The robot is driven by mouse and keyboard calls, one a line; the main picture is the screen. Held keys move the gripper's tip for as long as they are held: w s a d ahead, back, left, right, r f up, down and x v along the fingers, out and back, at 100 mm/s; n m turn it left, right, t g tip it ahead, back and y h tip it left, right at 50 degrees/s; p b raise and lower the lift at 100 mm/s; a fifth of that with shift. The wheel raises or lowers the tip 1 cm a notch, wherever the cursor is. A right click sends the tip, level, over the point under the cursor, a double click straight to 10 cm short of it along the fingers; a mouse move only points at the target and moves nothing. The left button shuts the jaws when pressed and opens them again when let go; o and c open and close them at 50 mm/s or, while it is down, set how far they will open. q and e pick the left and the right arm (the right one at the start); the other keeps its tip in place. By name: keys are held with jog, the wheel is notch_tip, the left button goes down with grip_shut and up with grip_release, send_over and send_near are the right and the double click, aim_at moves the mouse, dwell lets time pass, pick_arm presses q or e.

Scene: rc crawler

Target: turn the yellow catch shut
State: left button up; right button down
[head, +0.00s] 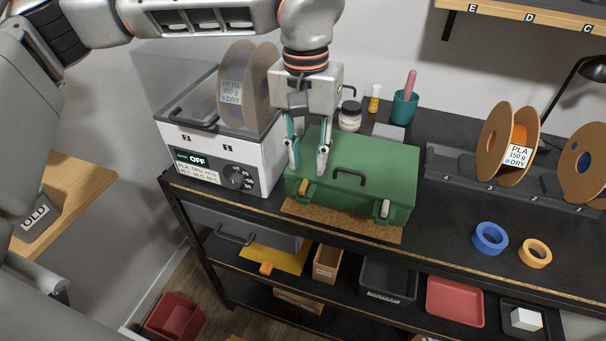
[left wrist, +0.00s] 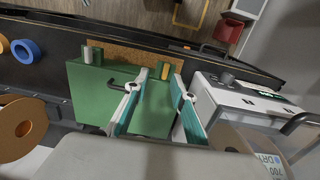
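The green case (head: 365,170) lies lid up on a cork mat (head: 340,222) on the black bench, with a dark handle on its lid. The yellow catch (head: 303,187) is at the left of its front edge, and a pale grey catch (head: 385,208) is at the right. My left gripper (head: 308,170) points down over the case's left part, open and empty, its teal fingers apart. In the left wrist view the yellow catch (left wrist: 165,71) shows between the fingertips (left wrist: 158,80); I cannot tell whether they touch it. My right gripper is not in view.
A white dryer box (head: 215,160) with a spool (head: 249,85) stands close left of the case. A jar (head: 350,116) and a teal cup (head: 404,107) stand behind. Blue tape (head: 490,238) and orange tape (head: 535,253) lie right. The bench front between case and tapes is clear.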

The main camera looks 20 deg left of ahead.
aim_at(303, 186)
pick_arm(q)
jog(key=shift+w+a+r, duration=0.25)
jog(key=shift+w+a, duration=0.05)
jog(key=shift+a, duration=0.2)
jog(key=shift+a+f, duration=0.15)
notch_tip(303, 186, down, 7)
jog(key=shift+f+p, duration=0.2)
jog(key=shift+p, duration=0.25)
grip_shut()
